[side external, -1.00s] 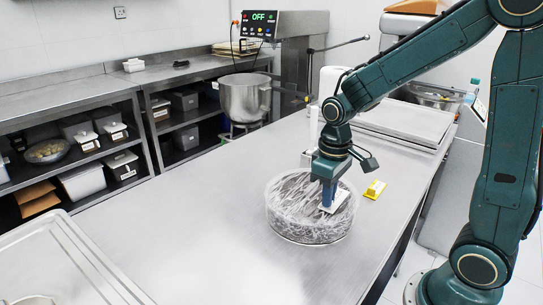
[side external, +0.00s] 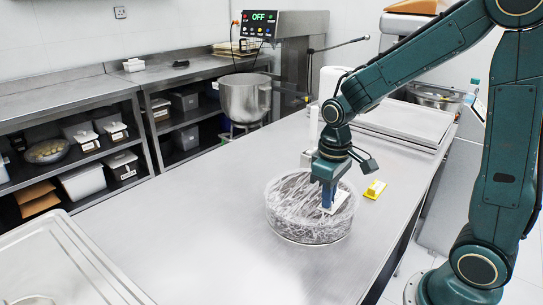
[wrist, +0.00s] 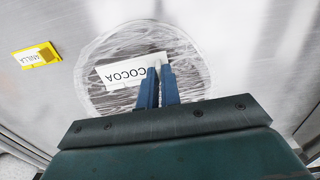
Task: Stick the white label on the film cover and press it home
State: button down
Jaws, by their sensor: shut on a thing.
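A round bowl under clear, wrinkled film (side external: 292,207) stands on the steel table; the film cover (wrist: 105,98) also shows in the wrist view. The white label (wrist: 122,72), printed COCOA, lies over the film, within the rim. In the side view the label (side external: 340,203) shows as a small white patch beside my fingers. My gripper (side external: 327,206) points down over the right part of the cover. Its blue fingers (wrist: 159,70) are shut on the label at its edge. I cannot tell whether the label's whole underside touches the film.
A yellow block with a white label (side external: 375,189) lies on the table right of the bowl. A white roll (side external: 329,88) and a flat steel tray (side external: 407,121) stand behind. The mixer bowl (side external: 245,97) is at the back.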

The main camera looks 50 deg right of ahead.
jog(key=c, duration=1.5)
grip_release()
jog(key=shift+r, duration=0.15)
jog(key=shift+r, duration=3.35)
